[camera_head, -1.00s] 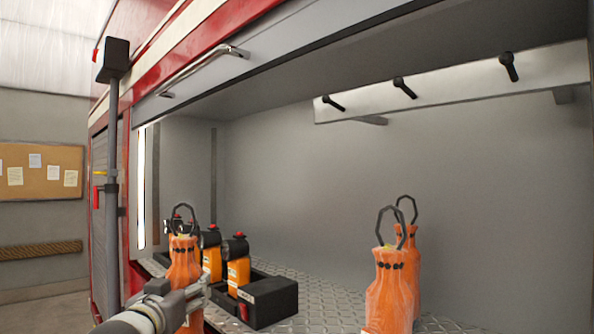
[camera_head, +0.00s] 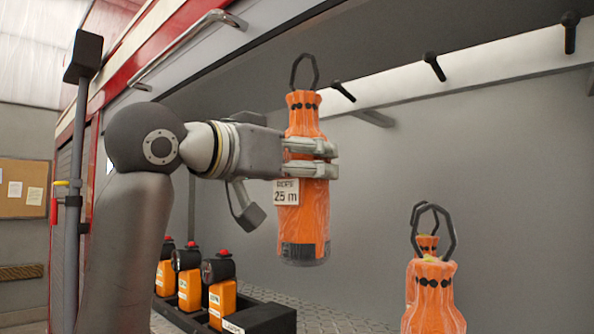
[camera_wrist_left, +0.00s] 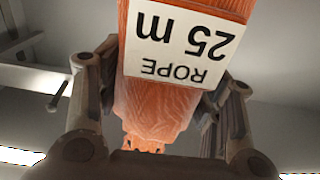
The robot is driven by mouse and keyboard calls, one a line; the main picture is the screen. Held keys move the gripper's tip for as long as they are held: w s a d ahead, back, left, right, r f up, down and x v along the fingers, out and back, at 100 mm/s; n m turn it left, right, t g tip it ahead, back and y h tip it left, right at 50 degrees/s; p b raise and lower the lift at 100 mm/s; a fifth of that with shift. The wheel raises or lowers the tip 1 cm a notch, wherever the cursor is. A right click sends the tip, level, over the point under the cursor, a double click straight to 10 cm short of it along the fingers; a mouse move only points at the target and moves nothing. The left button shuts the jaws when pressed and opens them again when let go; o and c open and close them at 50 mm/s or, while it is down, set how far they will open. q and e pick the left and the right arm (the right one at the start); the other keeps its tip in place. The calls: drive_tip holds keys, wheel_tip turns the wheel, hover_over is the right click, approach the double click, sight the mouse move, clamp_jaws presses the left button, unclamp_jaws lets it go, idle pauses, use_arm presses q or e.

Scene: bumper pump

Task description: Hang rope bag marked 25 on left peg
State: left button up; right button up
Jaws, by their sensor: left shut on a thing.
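The orange rope bag marked 25 m (camera_head: 303,215) hangs upright in my left gripper (camera_head: 318,158), raised above the compartment floor. The left gripper is shut around its upper body. Its black loop (camera_head: 304,72) stands up at the top, just left of the left peg (camera_head: 343,91) in the picture; I cannot tell the depth between them. The left wrist view shows the bag's label (camera_wrist_left: 180,47) upside down between the fingers. The middle peg (camera_head: 434,66) and right peg (camera_head: 570,32) are bare. My right gripper is not in view.
Two more orange rope bags (camera_head: 434,295) with black loops stand at the lower right. Several orange lamps (camera_head: 190,283) stand in a black tray (camera_head: 262,318) at the lower left. The pegs sit on a pale rail (camera_head: 390,85). A chrome handle (camera_head: 190,42) runs along the upper left edge.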

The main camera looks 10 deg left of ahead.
use_arm(q)
drive_tip(key=shift+s+d+r, duration=0.1)
drive_tip(key=shift+s+r, duration=0.05)
drive_tip(key=shift+r, duration=0.05)
drive_tip(key=shift+d, duration=0.25)
drive_tip(key=shift+w+d+p, duration=0.3)
drive_tip(key=shift+w, duration=0.25)
drive_tip(key=w+d+f+p, duration=0.2)
drive_tip(key=w+d+p, duration=0.1)
drive_tip(key=w+d, duration=0.3)
drive_tip(key=shift+w+f, duration=0.35)
drive_tip(key=shift+w, duration=0.8)
drive_tip(key=shift+f, duration=0.15)
idle(0.4)
drive_tip(key=o, duration=1.8)
drive_tip(key=shift+c, duration=0.2)
